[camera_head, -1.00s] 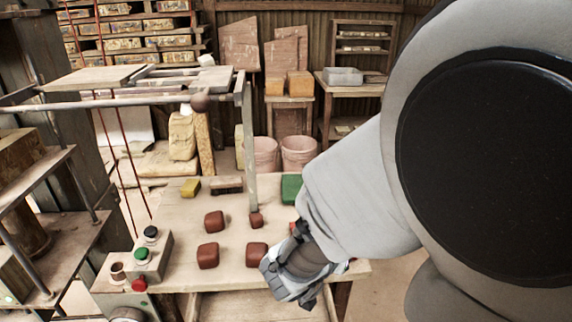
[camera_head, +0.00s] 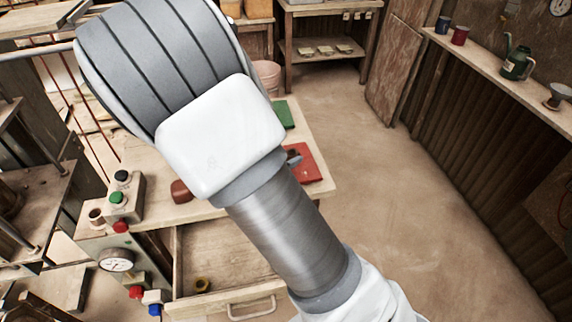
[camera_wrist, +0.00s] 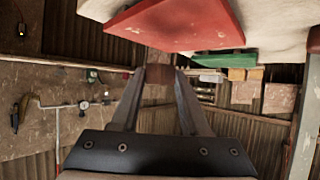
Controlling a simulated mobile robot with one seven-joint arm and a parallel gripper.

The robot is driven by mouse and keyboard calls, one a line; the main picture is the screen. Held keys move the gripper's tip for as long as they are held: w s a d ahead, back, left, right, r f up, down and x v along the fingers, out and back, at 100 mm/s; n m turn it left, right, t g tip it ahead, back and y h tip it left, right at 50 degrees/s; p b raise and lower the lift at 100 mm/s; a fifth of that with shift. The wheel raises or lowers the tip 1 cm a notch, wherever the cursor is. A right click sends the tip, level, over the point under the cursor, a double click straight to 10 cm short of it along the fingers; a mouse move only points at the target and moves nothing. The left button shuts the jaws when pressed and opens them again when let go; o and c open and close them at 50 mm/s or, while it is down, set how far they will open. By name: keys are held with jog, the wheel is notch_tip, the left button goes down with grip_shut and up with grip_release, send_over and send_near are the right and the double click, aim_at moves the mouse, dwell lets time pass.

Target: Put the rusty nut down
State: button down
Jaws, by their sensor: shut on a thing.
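My gripper (camera_wrist: 158,78) is shut on a small brown, rusty-looking piece, the rusty nut (camera_wrist: 160,74), held between the fingertips in the wrist view. The wrist picture is upside down. The red mat (camera_wrist: 185,25) shows large, close to the fingertips; the gap between nut and mat is hard to judge. In the head view, my arm hides most of the gripper; only a small dark part shows beside the red mat (camera_head: 308,165) at the table's right edge. The nut cannot be made out clearly there.
A green mat (camera_head: 284,113) lies behind the red one. A reddish-brown block (camera_head: 181,191) and a button box (camera_head: 122,203) are at the left. The floor (camera_head: 370,200) at right is clear.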

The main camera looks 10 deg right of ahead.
jog(key=shift+f+b, duration=0.65)
jog(key=shift+f, duration=1.35)
jog(key=shift+f, duration=0.1)
jog(key=shift+c, duration=2)
grip_release()
jog(key=shift+f, duration=0.1)
